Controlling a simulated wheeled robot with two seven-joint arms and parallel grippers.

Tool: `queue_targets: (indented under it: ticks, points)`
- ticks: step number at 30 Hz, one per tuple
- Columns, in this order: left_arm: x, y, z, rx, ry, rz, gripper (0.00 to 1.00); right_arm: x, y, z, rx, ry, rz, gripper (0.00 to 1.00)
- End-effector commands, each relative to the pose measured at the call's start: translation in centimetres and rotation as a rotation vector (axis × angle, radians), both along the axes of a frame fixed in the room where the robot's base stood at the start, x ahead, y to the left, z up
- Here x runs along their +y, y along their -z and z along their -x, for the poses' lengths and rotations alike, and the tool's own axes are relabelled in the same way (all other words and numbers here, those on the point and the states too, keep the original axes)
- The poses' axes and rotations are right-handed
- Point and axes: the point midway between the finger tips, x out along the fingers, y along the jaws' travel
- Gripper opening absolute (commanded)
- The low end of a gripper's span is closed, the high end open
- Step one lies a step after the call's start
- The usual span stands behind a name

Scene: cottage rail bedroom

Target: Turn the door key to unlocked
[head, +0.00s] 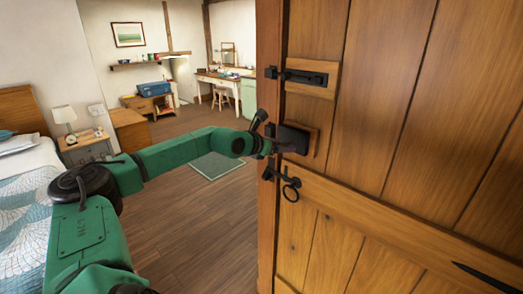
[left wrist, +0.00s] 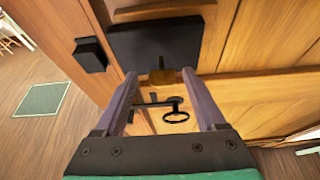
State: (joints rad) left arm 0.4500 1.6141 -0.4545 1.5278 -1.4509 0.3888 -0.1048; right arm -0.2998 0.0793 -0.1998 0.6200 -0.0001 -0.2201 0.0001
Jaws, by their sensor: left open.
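The wooden door (head: 380,90) fills the right of the head view. A dark lock box (head: 293,139) is mounted on it; it also shows at the top of the left wrist view (left wrist: 155,45). A small brass key (left wrist: 162,76) shows at the box's lower edge in the left wrist view; its turn position is hard to tell. My left gripper (left wrist: 160,74) is open, its fingertips to either side of the key with gaps, apparently not touching it. In the head view my left gripper (head: 272,146) is at the lock box, and the key cannot be made out.
A black ring handle (head: 291,190) hangs below the lock box, showing between my fingers in the left wrist view (left wrist: 176,112). A black bolt (head: 300,76) is above. A bed (head: 28,210) and nightstand (head: 88,148) stand left. The floor around the green mat (head: 216,165) is clear.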

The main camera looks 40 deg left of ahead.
Motion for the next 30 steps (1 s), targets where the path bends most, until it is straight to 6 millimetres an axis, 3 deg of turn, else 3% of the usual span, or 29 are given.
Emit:
queue_targets:
  ticks: [1,8,16,21,30]
  points:
    - [0.0,0.6,0.5,0.003,0.000,-0.008,0.72,0.0,1.3,0.0,0.000,0.000,0.000,0.50]
    - [-0.3,-0.4,3.4,0.001,0.000,-0.008,0.72,0.0,5.4,0.0,0.000,0.000,-0.001,0.50]
    - [-0.4,-3.0,9.1,-0.003,-0.002,-0.002,0.72,0.0,9.2,0.0,0.000,0.000,-0.001,0.50]
    - [-0.5,-4.3,11.5,0.002,0.000,0.001,0.72,0.0,10.1,0.0,0.000,0.000,0.000,0.50]
    - [-0.5,-4.7,11.8,0.005,0.000,0.001,0.72,0.0,9.9,0.0,0.000,0.000,0.000,0.50]
